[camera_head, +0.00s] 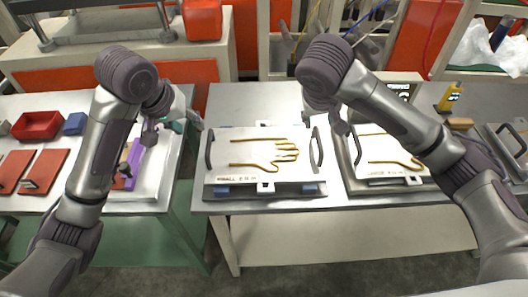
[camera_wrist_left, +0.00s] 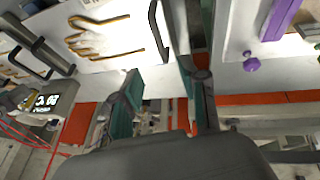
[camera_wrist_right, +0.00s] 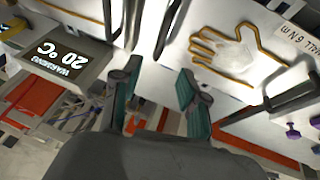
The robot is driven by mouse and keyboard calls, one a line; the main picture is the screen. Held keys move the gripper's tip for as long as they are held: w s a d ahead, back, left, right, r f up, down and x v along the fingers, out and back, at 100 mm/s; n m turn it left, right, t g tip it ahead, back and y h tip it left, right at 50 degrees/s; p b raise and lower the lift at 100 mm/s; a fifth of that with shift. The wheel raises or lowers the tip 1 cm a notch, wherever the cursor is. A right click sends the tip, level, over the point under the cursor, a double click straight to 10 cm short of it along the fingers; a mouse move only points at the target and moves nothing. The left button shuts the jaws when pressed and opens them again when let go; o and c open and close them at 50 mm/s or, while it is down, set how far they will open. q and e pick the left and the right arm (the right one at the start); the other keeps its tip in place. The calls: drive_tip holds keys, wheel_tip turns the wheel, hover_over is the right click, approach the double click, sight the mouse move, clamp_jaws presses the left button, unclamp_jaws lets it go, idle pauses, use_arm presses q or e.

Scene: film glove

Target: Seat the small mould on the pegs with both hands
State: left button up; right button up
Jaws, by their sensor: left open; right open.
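The small mould (camera_head: 264,150) is a white plate with a brown-outlined hand shape and a dark handle at each side. It lies over a grey base on the middle table, with blue pieces (camera_head: 310,188) at its front corners. The pegs are hidden, so I cannot tell how it sits on them. My left gripper (camera_wrist_left: 165,100) is open and empty, left of the left handle (camera_head: 209,150); that handle also shows beyond its fingers (camera_wrist_left: 160,30). My right gripper (camera_wrist_right: 155,85) is open and empty, near the right handle (camera_head: 317,148); my arm largely hides it in the head view.
A large mould (camera_head: 385,150) stands close on the right. A purple bar (camera_head: 132,165) lies on the left table beside red plates (camera_head: 45,168) and a red bin (camera_head: 37,126). A display reading 20 °C (camera_wrist_right: 65,65) stands behind. Bare tabletop (camera_head: 250,100) lies behind the small mould.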

sight(209, 140)
use_arm(q)
drive_tip(key=x, duration=1.3)
drive_tip(key=shift+w+d+f, duration=0.1)
drive_tip(key=shift+w+f, duration=0.05)
drive_tip(key=shift+f, duration=0.2)
use_arm(e)
drive_tip(key=x, duration=1.3)
drive_tip(key=shift+w+d+f, duration=0.15)
drive_tip(key=shift+f, duration=0.2)
use_arm(q)
clamp_jaws()
use_arm(e)
clamp_jaws()
use_arm(q)
drive_tip(key=shift+w+r, duration=0.2)
drive_tip(key=shift+r, duration=0.15)
use_arm(e)
drive_tip(key=shift+w+r, duration=0.15)
drive_tip(key=shift+r, duration=0.15)
